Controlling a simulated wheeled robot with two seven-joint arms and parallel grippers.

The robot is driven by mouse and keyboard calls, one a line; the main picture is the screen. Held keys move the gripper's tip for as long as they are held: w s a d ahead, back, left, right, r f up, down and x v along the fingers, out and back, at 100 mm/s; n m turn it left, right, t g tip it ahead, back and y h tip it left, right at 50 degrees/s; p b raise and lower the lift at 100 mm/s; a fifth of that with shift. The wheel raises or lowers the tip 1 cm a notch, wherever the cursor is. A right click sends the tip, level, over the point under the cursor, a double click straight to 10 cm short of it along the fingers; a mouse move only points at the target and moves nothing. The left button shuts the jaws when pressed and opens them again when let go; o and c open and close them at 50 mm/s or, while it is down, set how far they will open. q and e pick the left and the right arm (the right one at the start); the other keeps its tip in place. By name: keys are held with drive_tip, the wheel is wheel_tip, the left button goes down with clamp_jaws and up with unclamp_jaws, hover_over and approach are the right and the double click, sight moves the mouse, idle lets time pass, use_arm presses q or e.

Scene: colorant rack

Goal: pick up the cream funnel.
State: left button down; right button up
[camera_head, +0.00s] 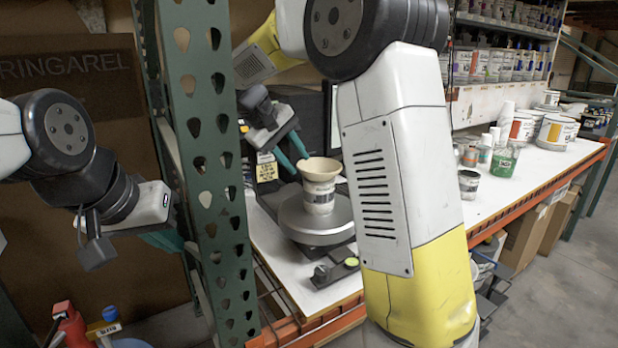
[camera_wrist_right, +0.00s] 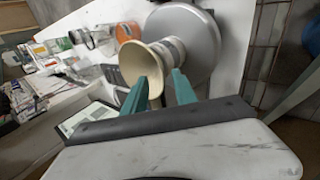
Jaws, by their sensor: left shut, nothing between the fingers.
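The cream funnel (camera_head: 322,167) sits upright in the top of a white labelled can (camera_head: 319,200). The can stands on a round silver platform (camera_head: 312,228) on the white bench. My right gripper (camera_head: 296,157) is open and empty, with its green fingers just left of the funnel's rim. In the right wrist view the funnel's wide mouth (camera_wrist_right: 141,62) shows just beyond the open fingertips (camera_wrist_right: 160,78). Whether a finger touches it I cannot tell. My left gripper (camera_head: 166,238) is shut and empty, left of the green post and away from the bench.
A green perforated post (camera_head: 203,140) stands between my left arm and the bench. A small dark device (camera_head: 335,272) lies in front of the platform. A green cup (camera_head: 504,162) and several paint cans stand further right. My right arm hides part of the bench.

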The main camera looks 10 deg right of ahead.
sight(302, 168)
drive_tip(key=x, duration=0.3)
drive_tip(key=shift+w+d+f, duration=0.1)
drive_tip(key=shift+f, duration=0.05)
drive_tip(key=shift+c, duration=0.2)
clamp_jaws()
